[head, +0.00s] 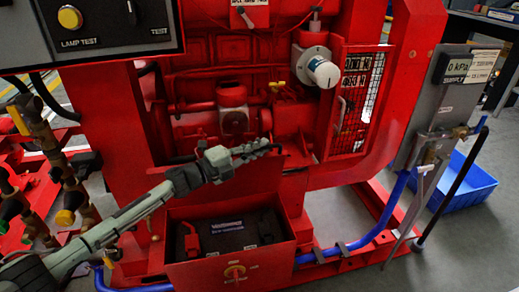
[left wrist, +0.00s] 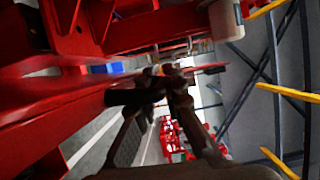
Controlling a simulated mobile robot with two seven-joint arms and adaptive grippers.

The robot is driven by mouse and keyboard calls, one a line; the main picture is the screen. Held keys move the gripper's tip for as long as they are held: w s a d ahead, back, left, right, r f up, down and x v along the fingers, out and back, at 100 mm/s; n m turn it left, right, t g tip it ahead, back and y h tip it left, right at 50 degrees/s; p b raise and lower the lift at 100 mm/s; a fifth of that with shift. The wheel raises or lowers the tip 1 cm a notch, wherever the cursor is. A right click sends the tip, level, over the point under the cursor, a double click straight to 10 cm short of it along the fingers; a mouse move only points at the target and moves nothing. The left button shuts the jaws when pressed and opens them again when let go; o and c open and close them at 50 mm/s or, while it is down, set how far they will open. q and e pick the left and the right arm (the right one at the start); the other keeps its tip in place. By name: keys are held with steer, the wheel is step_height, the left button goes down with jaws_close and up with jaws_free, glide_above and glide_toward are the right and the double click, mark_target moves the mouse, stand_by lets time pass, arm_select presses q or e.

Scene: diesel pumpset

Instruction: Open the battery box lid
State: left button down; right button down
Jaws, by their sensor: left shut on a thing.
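The red battery box (head: 232,272) sits low on the pumpset's base frame in the head view. Its top is open, and a black battery (head: 236,232) shows inside. The red battery box lid (head: 222,184) stands raised at the back of the box. My left gripper (head: 262,147) is at the lid's upper edge, shut on the lid. The arm partly covers the lid, so the exact grip is hard to see. In the left wrist view the gripper's dark fingers (left wrist: 168,85) are closed beside a red panel edge. My right gripper is not in view.
The red pumpset body with pipes and a mesh guard (head: 358,100) stands close behind the lid. A control panel (head: 90,30) overhangs at upper left. A blue hose (head: 350,247) runs right of the box. A blue bin (head: 462,183) stands on the floor at right.

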arm_select(q)
steer(key=c, duration=1.6)
jaws_free()
steer(key=v, duration=1.2)
